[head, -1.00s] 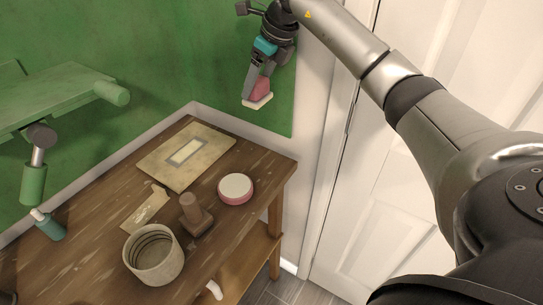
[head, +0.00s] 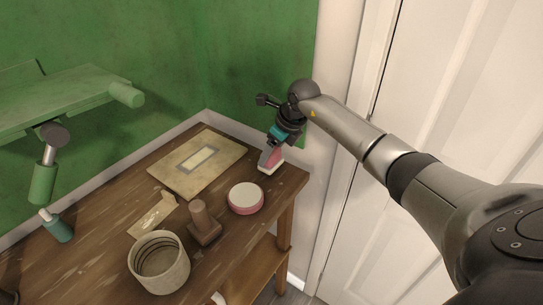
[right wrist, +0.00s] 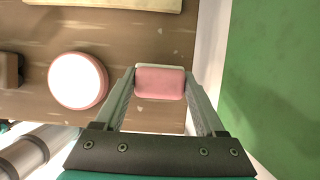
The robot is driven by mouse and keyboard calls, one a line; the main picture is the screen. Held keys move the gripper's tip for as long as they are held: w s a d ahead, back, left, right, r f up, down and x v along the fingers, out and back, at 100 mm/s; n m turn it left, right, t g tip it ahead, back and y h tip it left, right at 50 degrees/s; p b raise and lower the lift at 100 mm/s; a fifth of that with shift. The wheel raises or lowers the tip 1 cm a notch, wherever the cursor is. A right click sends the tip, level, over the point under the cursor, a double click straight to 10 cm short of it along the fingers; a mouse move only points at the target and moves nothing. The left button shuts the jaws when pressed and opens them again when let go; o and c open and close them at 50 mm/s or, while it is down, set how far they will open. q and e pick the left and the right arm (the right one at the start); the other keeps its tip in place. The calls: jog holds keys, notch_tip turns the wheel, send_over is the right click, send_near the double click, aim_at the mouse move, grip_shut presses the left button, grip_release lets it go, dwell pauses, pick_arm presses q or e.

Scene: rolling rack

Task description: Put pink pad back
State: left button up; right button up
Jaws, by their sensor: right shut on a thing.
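The pink pad (head: 271,160), a small pink block with a white underside, is in my right gripper (head: 274,149). In the right wrist view the pad (right wrist: 160,83) sits between the two fingertips of the gripper (right wrist: 160,76), which are shut on its sides. In the head view it is at the wooden table's (head: 92,262) back right corner, low over or on the top; I cannot tell whether it touches. My left gripper is not in view.
A round pink tin with a white top (head: 246,198) stands near the pad. A flat board (head: 200,160), a brown wooden block with a knob (head: 204,222) and a beige pot (head: 159,263) are on the table. Green wall behind, white door (head: 455,90) at right.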

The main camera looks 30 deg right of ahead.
jog(key=shift+f, duration=0.6)
jog(key=shift+f, duration=0.15)
jog(key=o, duration=1.2)
jog(key=shift+c, duration=0.2)
jog(key=shift+r, duration=0.4)
jog(key=p+v, duration=0.1)
jog(key=v, duration=1)
jog(key=shift+s+r, duration=0.25)
